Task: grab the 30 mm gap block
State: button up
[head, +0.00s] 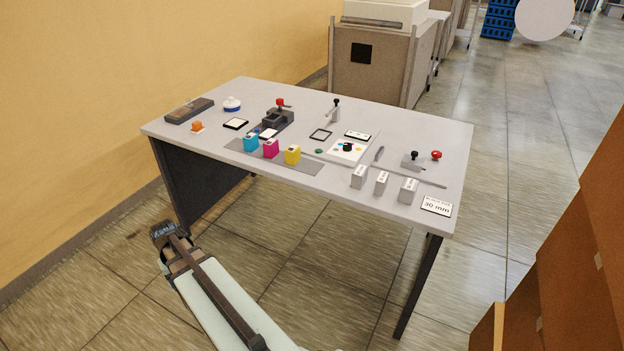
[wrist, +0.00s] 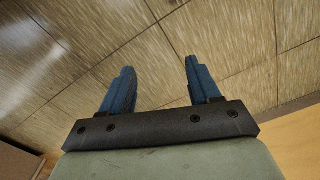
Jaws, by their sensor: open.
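Three light grey gap blocks stand upright in a row near the front right of the table in the head view: a left one (head: 359,177), a middle one (head: 381,183) and a right one (head: 408,191). Each has a small label on top, too small to read. A white card reading "30 mm" (head: 436,206) lies to their right, at the table's corner. My gripper (head: 163,232) is low in front of the table's left side, far from the blocks. In the wrist view, its blue fingers (wrist: 160,75) are apart with only floor between them.
The grey table (head: 215,166) also bears cyan, magenta and yellow (head: 292,155) cartridges on a grey mat, and a red-knobbed fixture (head: 278,115). A thin rail (head: 425,180) lies behind the blocks. Brown boxes (head: 560,270) stand at the right. A yellow wall is at left.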

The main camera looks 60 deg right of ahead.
jog(key=s+d+r+m, duration=0.2)
jog(key=s+d+r, duration=0.25)
jog(key=d, duration=0.75)
jog(key=s+d+r+m, duration=0.3)
jog(key=s+d+r, duration=0.15)
jog(key=d, duration=0.65)
jog(key=s+d+r+m, duration=0.25)
jog(key=d+r, duration=0.35)
jog(key=d, duration=0.6)
notch_tip(320, 180, up, 15)
jog(key=m, duration=0.6)
send_over(383, 177)
notch_tip(383, 177, down, 7)
jog(key=shift+s+a+f, duration=0.1)
jog(key=shift+a, duration=0.05)
jog(key=shift+d+f, duration=0.15)
jog(key=shift+f, duration=1.35)
jog(key=shift+d+f, duration=0.1)
jog(key=shift+f, duration=1.4)
jog(key=c, duration=1.1)
